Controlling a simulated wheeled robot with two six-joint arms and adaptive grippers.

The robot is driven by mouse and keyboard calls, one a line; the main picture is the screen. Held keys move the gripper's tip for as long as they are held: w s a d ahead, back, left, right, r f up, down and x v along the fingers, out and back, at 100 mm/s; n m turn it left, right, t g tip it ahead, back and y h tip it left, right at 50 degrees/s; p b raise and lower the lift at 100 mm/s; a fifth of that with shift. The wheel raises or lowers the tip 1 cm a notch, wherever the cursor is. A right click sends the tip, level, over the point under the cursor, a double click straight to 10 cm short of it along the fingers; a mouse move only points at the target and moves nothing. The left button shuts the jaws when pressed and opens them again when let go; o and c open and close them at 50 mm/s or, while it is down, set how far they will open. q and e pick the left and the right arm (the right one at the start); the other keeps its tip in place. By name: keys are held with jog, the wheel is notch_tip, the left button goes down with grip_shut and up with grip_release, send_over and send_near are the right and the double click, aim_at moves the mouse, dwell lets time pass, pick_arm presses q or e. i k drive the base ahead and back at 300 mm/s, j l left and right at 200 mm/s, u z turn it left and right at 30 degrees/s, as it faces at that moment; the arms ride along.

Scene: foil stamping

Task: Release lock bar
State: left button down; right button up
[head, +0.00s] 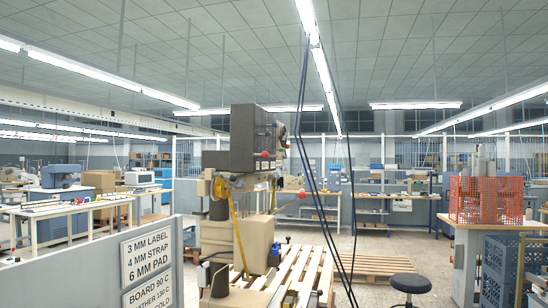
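A foil stamping machine (248,141) stands a little left of centre in the head view, with a dark grey head on top and beige parts below. A yellow strap or strip (238,235) hangs down its front left. A thin rod with a red knob (302,195) sticks out to its right, and another red knob (264,155) sits on the head. I cannot tell which part is the lock bar, or whether it is locked. Neither of my grippers can be made out.
Wooden pallets (312,268) lie behind and right of the machine. A black stool (410,284) stands right of them. A grey partition with signs (148,255) is at front left. Dark cables (318,190) hang right of the machine. A red mesh guard (486,200) stands far right.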

aim_at(265, 155)
jog(key=i+l, duration=0.1)
jog(key=l, duration=0.35)
jog(key=i+l, duration=0.1)
jog(key=l, duration=0.35)
jog(key=i+l+z, duration=0.1)
jog(key=l, duration=0.3)
jog(key=i+l, duration=0.1)
jog(key=l, duration=0.35)
jog(key=i+z, duration=0.15)
jog(key=i, duration=0.7)
